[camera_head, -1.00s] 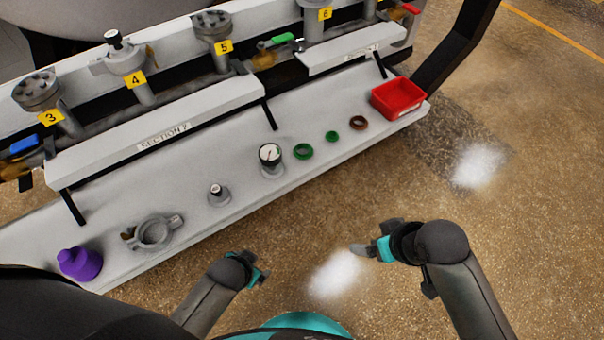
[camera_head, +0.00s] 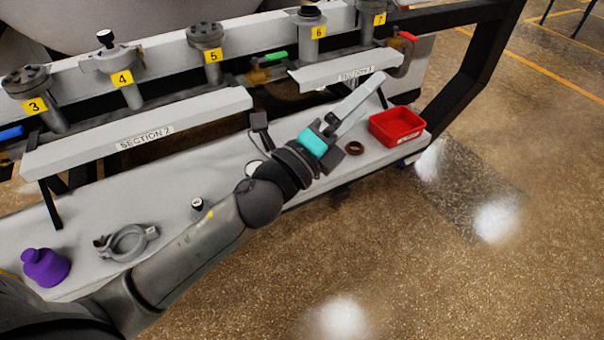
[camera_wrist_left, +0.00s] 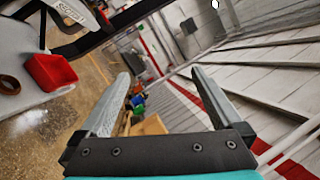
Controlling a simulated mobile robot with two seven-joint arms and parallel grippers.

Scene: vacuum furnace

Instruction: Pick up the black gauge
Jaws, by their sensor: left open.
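The gauge with a white dial (camera_head: 254,167) stands on the grey shelf and is mostly hidden behind my left arm; only part of its face shows. A small grey fitting with a dark top (camera_head: 198,204) stands to its left, partly covered by the arm. My left gripper (camera_head: 364,96) is open and empty, reaching over the shelf past the gauge, to its right. In the left wrist view my left gripper's two fingers (camera_wrist_left: 160,75) are apart, with only distant background between them. The gauge does not show in that view. My right gripper is out of view.
A red bin (camera_head: 397,126) stands at the shelf's right end, right of the gripper; a brown ring (camera_head: 354,148) lies beside it. A grey clamp (camera_head: 126,243) and a purple object (camera_head: 45,267) stand at the left. The panel labelled SECTION 2 (camera_head: 140,130) overhangs the shelf's back.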

